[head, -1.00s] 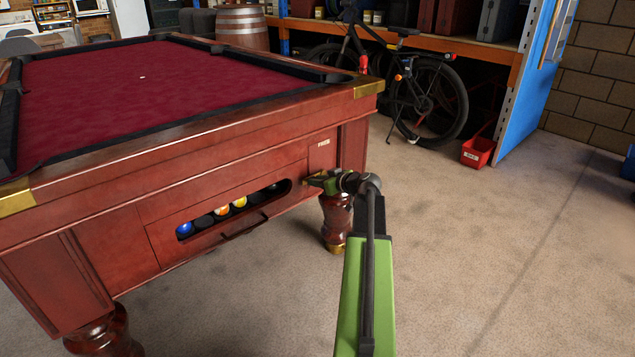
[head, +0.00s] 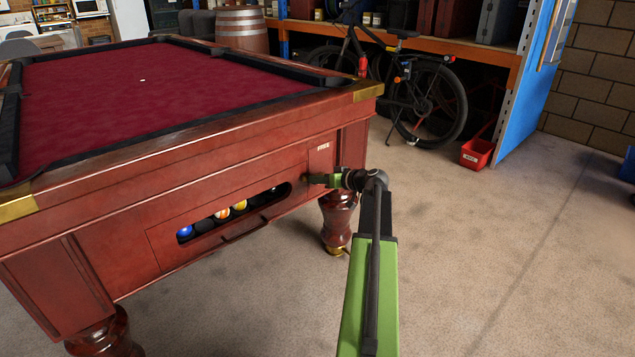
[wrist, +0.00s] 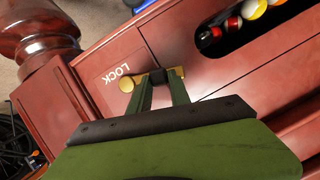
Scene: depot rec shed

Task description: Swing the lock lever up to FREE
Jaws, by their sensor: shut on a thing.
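The brass lock lever (wrist: 176,72) is on the red-brown end panel of the pool table (head: 210,150), right of the ball window. In the wrist view it lies nearly level across the picture, with a rounded brass end (wrist: 127,85) at left. My gripper (wrist: 158,79) is shut on the lever between its two ends. The LOCK label (wrist: 117,75) shows upside down beside it. In the head view my gripper (head: 318,180) is at the panel below the small FREE label (head: 323,146), and hides most of the lever.
The ball window (head: 228,211) with several balls and a handle (head: 245,230) below it are left of my gripper. A turned table leg (head: 338,220) stands below. A bicycle (head: 425,95) and red bin (head: 477,153) are behind.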

